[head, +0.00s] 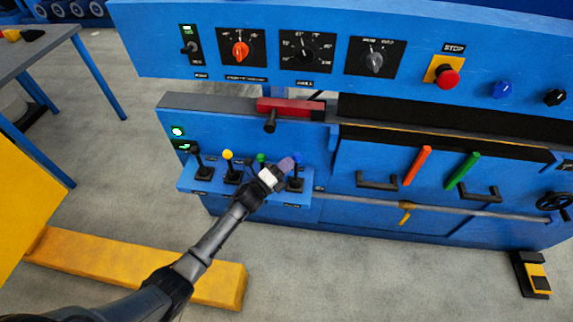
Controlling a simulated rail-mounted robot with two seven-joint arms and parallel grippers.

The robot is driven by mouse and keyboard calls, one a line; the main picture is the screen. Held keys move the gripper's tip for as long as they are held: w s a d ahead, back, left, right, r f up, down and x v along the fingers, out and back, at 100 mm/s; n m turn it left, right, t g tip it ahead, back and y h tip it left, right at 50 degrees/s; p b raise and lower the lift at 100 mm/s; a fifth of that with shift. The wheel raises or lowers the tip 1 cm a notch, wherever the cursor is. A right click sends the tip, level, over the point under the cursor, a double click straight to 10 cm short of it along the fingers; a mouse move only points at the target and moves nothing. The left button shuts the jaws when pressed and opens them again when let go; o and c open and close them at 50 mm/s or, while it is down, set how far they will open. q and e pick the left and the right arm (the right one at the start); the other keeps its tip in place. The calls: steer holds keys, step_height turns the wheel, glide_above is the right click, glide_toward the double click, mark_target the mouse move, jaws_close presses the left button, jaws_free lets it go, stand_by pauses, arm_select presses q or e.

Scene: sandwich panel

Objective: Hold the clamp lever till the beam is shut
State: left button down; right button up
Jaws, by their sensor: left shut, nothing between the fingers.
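A small ledge on the blue machine carries a row of levers: one with a black knob (196,149), one with a yellow knob (228,155), one with a green knob (261,158) and one with a blue knob (296,159). Their labels are too small to read, so I cannot tell which is the clamp lever. My left gripper (285,167) is shut and empty, its tips at the blue-knobbed lever, partly covering it. I cannot tell whether they touch. A dark gap (450,118) runs under the upper panel; the beam cannot be made out for certain. My right gripper is not in view.
Above are dials and a red stop button (447,78). A red block with a black handle (290,107) sits on the machine's top edge. Orange (417,165) and green (462,170) bars stand at right. A yellow-black pedal (534,276) is on the floor.

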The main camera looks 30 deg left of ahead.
arm_select(q)
steer(key=shift+r, duration=0.1)
stand_by(0.8)
steer(key=p+v, duration=0.2)
steer(key=v, duration=1.2)
steer(key=shift+f, duration=0.35)
steer(key=shift+w, duration=0.15)
steer(key=shift+p, duration=0.3)
